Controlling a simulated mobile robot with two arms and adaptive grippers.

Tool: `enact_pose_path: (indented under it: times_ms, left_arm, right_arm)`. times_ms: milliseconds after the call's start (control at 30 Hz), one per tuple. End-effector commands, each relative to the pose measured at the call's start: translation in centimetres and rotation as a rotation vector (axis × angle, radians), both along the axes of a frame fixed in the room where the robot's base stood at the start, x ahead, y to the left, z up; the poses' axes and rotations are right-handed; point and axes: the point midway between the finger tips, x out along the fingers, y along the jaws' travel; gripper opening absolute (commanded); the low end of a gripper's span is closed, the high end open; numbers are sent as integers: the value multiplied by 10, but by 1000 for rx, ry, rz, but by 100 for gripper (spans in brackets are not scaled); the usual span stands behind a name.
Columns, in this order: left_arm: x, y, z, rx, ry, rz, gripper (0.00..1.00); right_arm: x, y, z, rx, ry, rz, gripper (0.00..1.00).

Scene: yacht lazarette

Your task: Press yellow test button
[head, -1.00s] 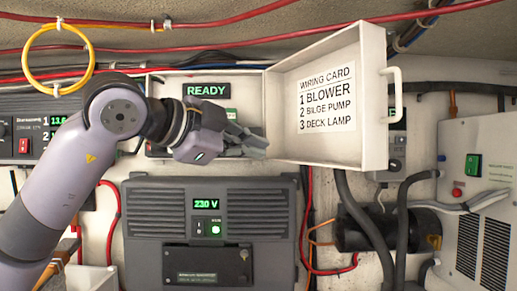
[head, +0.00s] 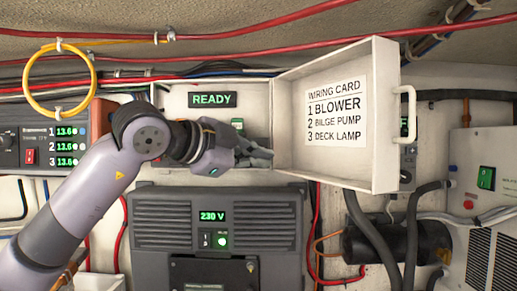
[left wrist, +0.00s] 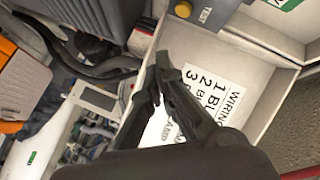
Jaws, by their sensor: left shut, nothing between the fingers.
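In the head view my left gripper (head: 262,153) is at the open white box (head: 176,101), below the green READY display (head: 212,99), and covers part of the box. Its fingers (left wrist: 165,62) are shut and empty in the left wrist view, pointing toward the TEST panel with a visible gap. My right gripper is not in view.
The open box door with the wiring card (head: 336,110) stands just right of my left gripper. A grey 230 V unit (head: 222,240) is below. Red cables (head: 250,30) run overhead, a yellow cable loop (head: 30,82) hangs left, and black hoses (head: 372,240) are at right.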

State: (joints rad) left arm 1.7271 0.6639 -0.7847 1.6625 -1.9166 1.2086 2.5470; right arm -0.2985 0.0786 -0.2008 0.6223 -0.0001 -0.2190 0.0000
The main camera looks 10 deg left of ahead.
Motion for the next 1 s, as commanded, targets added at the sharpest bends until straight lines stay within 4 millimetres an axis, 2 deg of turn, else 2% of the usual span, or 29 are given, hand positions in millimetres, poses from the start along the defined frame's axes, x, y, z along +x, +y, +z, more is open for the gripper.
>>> enact_pose_path:
  times_ms: [33, 67, 333, 1000]
  left_arm:
    - [8, 2, 5, 0, 3, 1, 0]
    - [11, 3, 5, 0, 3, 1, 0]
    - [34, 6, 1, 0, 0, -1, 0]
    - [38, 7, 0, 1, -1, -1, 0]
  right_arm:
    - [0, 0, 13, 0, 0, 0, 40]
    - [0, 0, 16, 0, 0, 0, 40]
    - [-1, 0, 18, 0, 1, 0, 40]
    - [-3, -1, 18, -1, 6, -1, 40]
